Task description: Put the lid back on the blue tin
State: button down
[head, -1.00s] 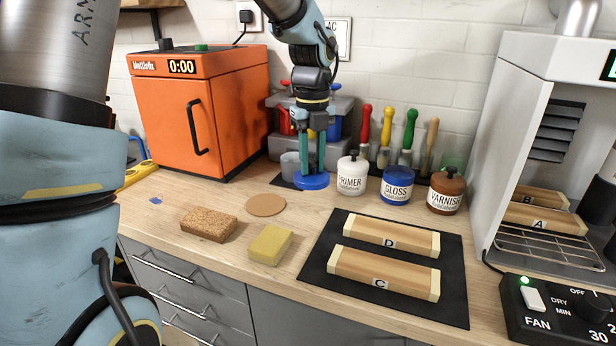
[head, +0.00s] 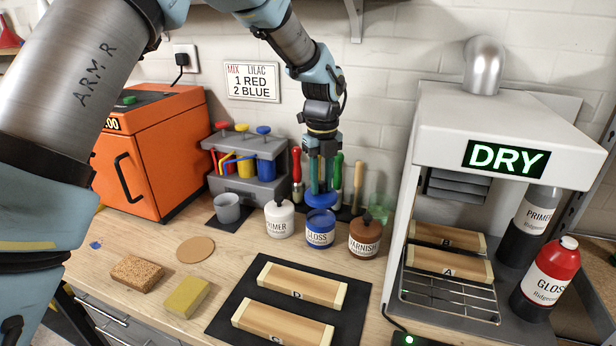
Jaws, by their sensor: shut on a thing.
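The blue tin (head: 320,229), labelled GLOSS, stands on the bench between a white PRIMER tin (head: 279,219) and a brown VARNISH tin (head: 365,237). My gripper (head: 321,187) points down above the blue tin, with its fingers shut on the round blue lid (head: 321,200). The lid is held level and looks slightly above the tin's top. I cannot tell whether lid and tin touch. The lid hides most of the tin's opening.
Brushes stand behind the tins, one with a red handle (head: 297,165). A grey paint dispenser (head: 247,165) and cup (head: 227,208) are to the left. A black mat (head: 226,318) with wooden blocks lies in front. The drying cabinet (head: 408,200) is at right.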

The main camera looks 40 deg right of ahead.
jog(key=shift+f+b, duration=1.8)
jog(key=shift+f, duration=0.5)
jog(key=shift+f+b, duration=0.35)
jog(key=shift+f, duration=0.55)
jog(key=shift+p, duration=0.35)
jog(key=shift+f, duration=0.15)
dwell(0.5)
jog(key=shift+c, duration=0.4)
grip_release()
dwell(0.3)
